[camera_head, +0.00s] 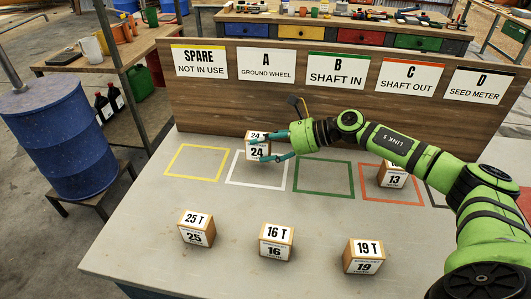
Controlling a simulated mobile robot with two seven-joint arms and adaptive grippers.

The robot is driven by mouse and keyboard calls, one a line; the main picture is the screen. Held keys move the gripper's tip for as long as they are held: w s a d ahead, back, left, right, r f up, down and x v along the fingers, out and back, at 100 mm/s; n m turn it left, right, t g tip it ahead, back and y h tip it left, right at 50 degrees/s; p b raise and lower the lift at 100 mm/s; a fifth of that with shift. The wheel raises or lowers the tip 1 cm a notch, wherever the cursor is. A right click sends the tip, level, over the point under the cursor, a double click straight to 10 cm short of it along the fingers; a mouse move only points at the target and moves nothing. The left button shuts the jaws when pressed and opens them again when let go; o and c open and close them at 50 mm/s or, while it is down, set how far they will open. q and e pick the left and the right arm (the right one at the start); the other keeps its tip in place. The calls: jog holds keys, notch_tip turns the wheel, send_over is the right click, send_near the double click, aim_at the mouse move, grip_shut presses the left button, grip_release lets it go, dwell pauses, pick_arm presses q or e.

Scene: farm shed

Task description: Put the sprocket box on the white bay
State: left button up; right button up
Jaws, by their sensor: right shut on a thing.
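My right gripper (277,149) is shut on a sprocket box marked 24 (257,153) at the far side of the table. The box is over or on the back part of the white bay (233,182), a white outlined square below the sign A. I cannot tell whether the box touches the table. The gripper reaches it from the right, with its fingers at the box's right side. My left gripper is not in view.
Boxes 25 (196,231), 16 (275,245) and 19 (362,258) stand along the table's front. Box 13 (392,177) stands in the red bay. The yellow bay (180,173) and green bay (323,192) are empty. A wooden sign board (300,119) rises behind the bays.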

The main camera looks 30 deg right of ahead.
notch_tip(320, 180, down, 4)
jog(key=shift+p, duration=0.3)
jog(key=shift+f, duration=0.15)
jog(key=o, duration=0.8)
jog(key=shift+f, duration=0.1)
jog(key=o, duration=0.5)
jog(key=shift+c, duration=0.2)
